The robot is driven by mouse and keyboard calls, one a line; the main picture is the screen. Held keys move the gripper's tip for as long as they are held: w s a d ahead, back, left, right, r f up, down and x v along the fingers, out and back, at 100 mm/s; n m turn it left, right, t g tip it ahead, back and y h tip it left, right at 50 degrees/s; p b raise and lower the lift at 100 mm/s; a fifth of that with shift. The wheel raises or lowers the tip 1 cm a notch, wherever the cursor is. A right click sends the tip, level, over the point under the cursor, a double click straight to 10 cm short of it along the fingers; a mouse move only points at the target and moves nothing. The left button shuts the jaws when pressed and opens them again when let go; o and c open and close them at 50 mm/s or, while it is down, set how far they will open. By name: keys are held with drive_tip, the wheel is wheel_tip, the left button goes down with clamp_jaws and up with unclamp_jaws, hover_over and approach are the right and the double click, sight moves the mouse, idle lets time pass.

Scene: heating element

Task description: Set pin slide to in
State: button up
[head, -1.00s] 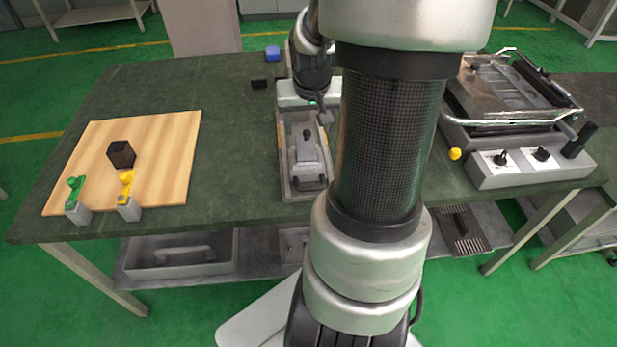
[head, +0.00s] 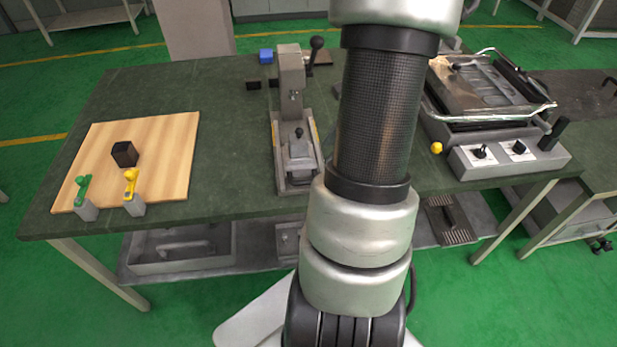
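A grey bench press (head: 291,75) stands upright near the middle of the green table, with a black-knobbed lever at its upper right. In its channel-shaped base (head: 282,165) sits a grey sliding block (head: 300,150) with a small dark knob on top. This block may be the pin slide; I cannot tell for sure. How far in it sits is too small to judge. My arm rises just right of the press, and my gripper is not seen.
A wooden board (head: 155,195) at left carries a dark block (head: 125,154), a green clamp (head: 83,190) and a yellow clamp (head: 131,185). A contact grill (head: 485,100) stands at right. The table between board and press is clear.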

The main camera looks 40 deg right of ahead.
sight(305, 181)
drive_tip(key=b+x, duration=0.2)
drive_tip(key=x, duration=1.2)
drive_tip(key=shift+w+f, duration=0.1)
drive_tip(key=shift+f, duration=0.25)
clamp_jaws()
